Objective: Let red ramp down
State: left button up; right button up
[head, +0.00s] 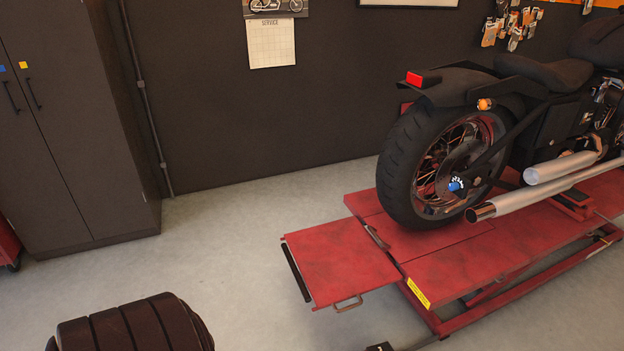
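The red ramp (340,262) is a flat plate at the left end of the red motorcycle lift (460,272). It sticks out roughly level with the lift's platform. A dark strip (297,273) runs along its outer left edge. A small metal handle (348,304) is on its front edge. A motorcycle (500,130) stands upright on the lift, its rear wheel close to the ramp's inner end. Neither of my grippers shows in the head view.
A dark ribbed object (125,328) is at the bottom left; I cannot tell what it is. A dark cabinet (75,120) stands at the left against the wall. Grey floor (225,250) is clear between the cabinet and the ramp.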

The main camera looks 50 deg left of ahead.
aim_at(341, 260)
jog(key=u, duration=1.15)
